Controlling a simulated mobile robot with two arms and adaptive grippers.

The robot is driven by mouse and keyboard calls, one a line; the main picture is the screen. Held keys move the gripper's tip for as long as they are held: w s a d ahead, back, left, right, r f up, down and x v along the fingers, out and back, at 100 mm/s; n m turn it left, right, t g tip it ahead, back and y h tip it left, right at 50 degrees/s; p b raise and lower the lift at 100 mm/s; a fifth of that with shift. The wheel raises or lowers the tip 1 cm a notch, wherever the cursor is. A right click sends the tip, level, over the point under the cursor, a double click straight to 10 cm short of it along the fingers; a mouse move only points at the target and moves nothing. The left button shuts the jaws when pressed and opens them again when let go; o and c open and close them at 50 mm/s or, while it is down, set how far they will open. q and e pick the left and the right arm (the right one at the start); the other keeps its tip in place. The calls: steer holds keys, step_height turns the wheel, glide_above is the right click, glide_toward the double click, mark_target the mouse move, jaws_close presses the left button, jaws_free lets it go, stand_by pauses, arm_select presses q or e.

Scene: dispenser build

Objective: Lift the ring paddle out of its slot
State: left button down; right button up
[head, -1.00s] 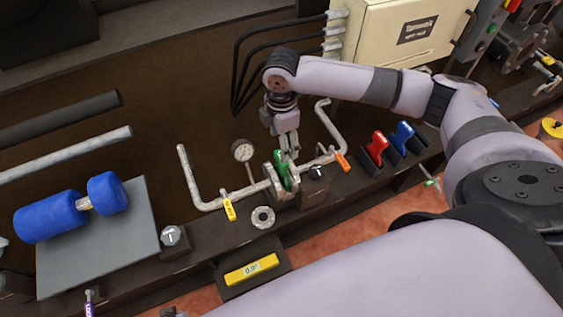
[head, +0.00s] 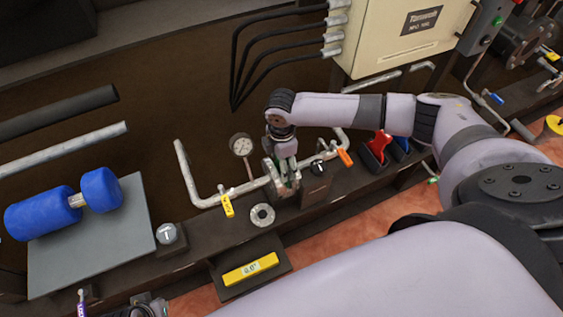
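A pair of grey flanges (head: 270,177) sits in the pipe run on the bench, with a narrow slot between them. A green-handled piece stood in that slot a second ago; it is now mostly hidden by my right gripper, and I cannot tell whether it is the ring paddle. My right gripper (head: 287,168) points down over the flanges, its fingers at the slot. Whether they are closed on the green handle is not clear. A dark mechanical part at the bottom left edge (head: 150,306) may be my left gripper; its fingers cannot be made out.
Red (head: 380,143) and blue (head: 402,146) handles stand in dark holders to the right. Blue rollers (head: 45,214) lie at left.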

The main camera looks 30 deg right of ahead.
steer(key=shift+c, duration=0.4)
jaws_close()
stand_by(0.4)
steer(key=shift+r, duration=0.1)
